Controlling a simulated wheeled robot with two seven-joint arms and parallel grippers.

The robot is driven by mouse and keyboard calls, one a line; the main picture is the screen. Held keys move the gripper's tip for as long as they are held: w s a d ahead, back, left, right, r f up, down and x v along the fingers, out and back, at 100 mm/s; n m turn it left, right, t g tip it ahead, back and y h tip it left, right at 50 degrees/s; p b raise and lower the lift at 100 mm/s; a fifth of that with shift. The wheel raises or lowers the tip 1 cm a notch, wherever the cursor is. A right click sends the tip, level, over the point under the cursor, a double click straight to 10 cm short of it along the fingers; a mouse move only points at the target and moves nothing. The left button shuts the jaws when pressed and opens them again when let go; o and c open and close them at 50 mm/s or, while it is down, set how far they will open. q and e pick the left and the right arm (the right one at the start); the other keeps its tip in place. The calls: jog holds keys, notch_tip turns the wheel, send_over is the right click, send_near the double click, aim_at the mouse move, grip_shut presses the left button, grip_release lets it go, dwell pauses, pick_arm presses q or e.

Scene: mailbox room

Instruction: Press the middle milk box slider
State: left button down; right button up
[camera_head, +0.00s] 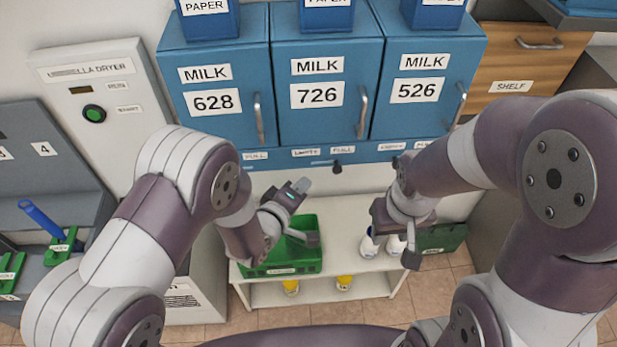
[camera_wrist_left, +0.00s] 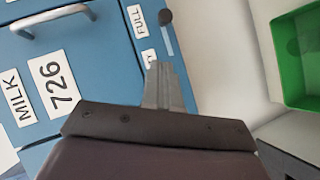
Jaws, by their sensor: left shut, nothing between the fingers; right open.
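The middle milk box (camera_head: 317,88), a blue box labelled MILK 726, is closed, with a vertical handle on its right. On the blue strip below it, a dark slider knob (camera_head: 337,167) sits under the FULL label, on the right side. The knob also shows at the top of the left wrist view (camera_wrist_left: 166,17). My left gripper (camera_head: 302,186) is shut and empty, below and left of the knob and apart from it. Its fingers show in the left wrist view (camera_wrist_left: 163,88). My right gripper (camera_head: 398,222) is open, lower right of the knob; its fingertips are hard to make out.
Milk boxes 628 (camera_head: 215,98) and 526 (camera_head: 425,85) flank the middle one. A green crate (camera_head: 284,270) stands on a white shelf unit (camera_head: 345,207) below my left gripper. White bottles (camera_head: 370,244) stand near my right gripper. A dryer panel (camera_head: 100,90) is at left.

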pick_arm(q)
jog(key=v, duration=0.3)
jog(key=shift+a, duration=0.15)
pick_arm(e)
jog(key=shift+s+a+r, duration=0.1)
jog(key=shift+a, duration=0.2)
